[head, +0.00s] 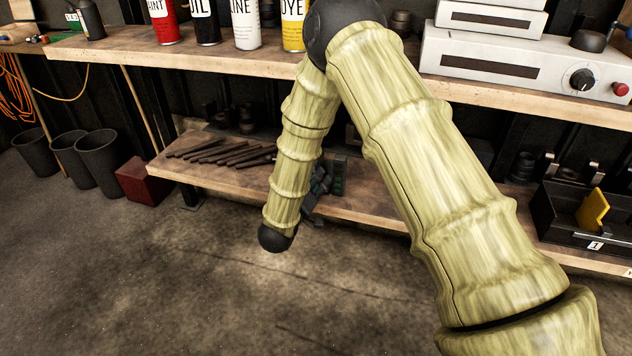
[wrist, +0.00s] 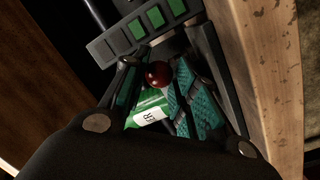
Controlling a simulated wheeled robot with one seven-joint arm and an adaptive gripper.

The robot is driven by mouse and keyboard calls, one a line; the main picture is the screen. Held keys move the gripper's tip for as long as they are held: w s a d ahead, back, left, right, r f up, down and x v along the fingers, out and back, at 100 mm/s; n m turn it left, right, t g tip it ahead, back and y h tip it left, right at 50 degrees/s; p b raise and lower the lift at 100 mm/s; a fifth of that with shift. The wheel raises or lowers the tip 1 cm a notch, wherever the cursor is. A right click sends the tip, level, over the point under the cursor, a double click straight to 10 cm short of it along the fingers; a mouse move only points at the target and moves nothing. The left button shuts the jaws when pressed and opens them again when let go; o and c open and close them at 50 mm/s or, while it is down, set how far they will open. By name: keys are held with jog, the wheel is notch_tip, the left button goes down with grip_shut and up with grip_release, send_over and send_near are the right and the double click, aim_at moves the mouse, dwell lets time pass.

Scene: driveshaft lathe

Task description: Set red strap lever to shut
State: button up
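A dark red round knob (wrist: 157,74) shows in the wrist view, which may be the end of the red strap lever; no lever arm is clear. My gripper (wrist: 156,82) is open, with its teal-padded fingers on either side of the knob. I cannot tell whether either finger touches it. Just below the knob lies a green part (wrist: 150,108) with a white label, partly hidden by my gripper. In the head view my gripper (head: 322,182) is at the lower shelf, mostly behind my arm, and the knob is not visible there.
A grey bar with green squares (wrist: 138,29) lies just beyond the fingers. A wooden edge (wrist: 268,70) runs close along the right finger. In the head view, dark rods (head: 222,152) lie on the lower shelf (head: 190,170). Black bins (head: 98,150) and a red box (head: 143,184) stand left.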

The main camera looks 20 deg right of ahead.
grip_shut()
jog(key=shift+d+r+n+t+y+p, duration=0.2)
jog(key=shift+r+n+t+y+p, duration=0.1)
jog(key=shift+p, duration=0.4)
jog(key=shift+d+f+y, duration=0.15)
jog(key=shift+f+y, duration=0.05)
jog(key=shift+y, duration=0.1)
jog(key=o, duration=0.7)
grip_release()
jog(key=shift+f, duration=0.1)
